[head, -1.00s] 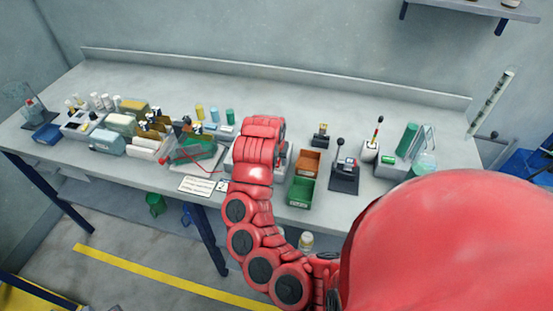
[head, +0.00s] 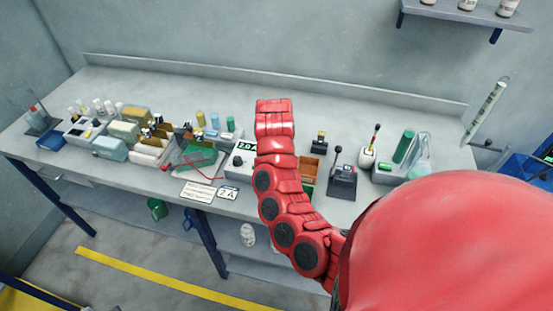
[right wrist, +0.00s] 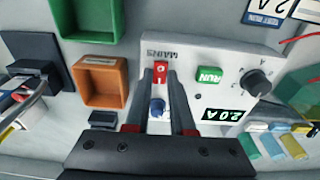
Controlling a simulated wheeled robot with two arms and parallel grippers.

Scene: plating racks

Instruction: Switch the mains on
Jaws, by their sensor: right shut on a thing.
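The white power box (right wrist: 215,60) fills the middle of the right wrist view, with its MAINS label upside down. Its red mains switch (right wrist: 160,72) sits beside that label. My right gripper (right wrist: 161,76) has its two dark fingers closed on either side of the switch. A blue knob (right wrist: 157,108) shows between the fingers, nearer the palm. The box also has a green RUN button (right wrist: 209,74), a black dial (right wrist: 257,83) and a lit display (right wrist: 222,115) reading 2.0 A. In the head view my right arm covers part of the box (head: 238,166) and hides the gripper. My left gripper is out of view.
An orange bin (right wrist: 99,80) and a green bin (right wrist: 87,15) stand beside the box. A black lever unit (head: 342,180) is to their right. Cards (head: 198,191) lie near the bench's front edge. Bottles and small boxes crowd the left. The bench (head: 340,105) is clear along the back.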

